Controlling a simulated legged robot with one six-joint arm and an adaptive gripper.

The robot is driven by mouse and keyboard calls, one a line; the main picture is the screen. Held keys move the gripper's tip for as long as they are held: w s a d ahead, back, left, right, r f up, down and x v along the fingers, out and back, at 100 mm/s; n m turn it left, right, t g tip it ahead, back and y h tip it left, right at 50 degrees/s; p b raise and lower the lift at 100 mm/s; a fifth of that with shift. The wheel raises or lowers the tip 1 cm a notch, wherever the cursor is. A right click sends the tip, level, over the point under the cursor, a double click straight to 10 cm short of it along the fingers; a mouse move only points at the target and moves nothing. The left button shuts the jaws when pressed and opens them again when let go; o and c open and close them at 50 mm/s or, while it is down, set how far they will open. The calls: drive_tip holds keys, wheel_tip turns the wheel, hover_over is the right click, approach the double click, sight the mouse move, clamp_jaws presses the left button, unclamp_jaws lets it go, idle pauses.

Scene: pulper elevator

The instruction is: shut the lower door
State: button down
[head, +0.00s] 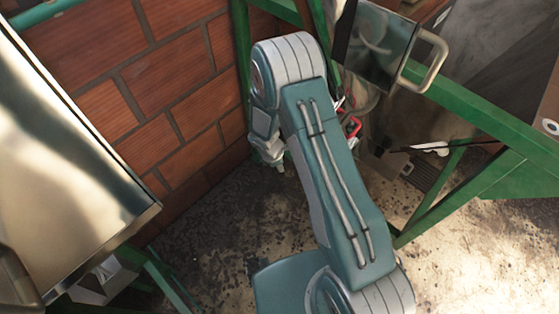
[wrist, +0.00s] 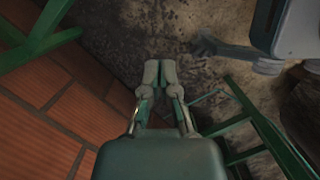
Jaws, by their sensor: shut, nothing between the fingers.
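A dark, shiny metal panel (head: 378,45) with a pale bar handle (head: 425,62) is at the upper right of the head view, beside the green frame. It looks like a door; I cannot tell for certain whether it is the lower one, or how far open it is. My gripper (wrist: 160,70) is shut and empty in the wrist view, pointing down over the stained floor. In the head view my gripper (head: 280,165) shows small behind my arm, near the brick wall, to the left of the panel and apart from it. My arm hides part of the frame.
A brick wall (head: 150,75) stands at the left and back. A large shiny metal casing (head: 70,140) fills the left edge. Green frame bars (head: 480,115) cross the right side. Stained floor (head: 220,235) is clear between the wall and my arm.

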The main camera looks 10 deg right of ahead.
drive_tip(key=d+f, duration=0.3)
drive_tip(key=d, duration=0.2)
drive_tip(key=shift+f, duration=0.35)
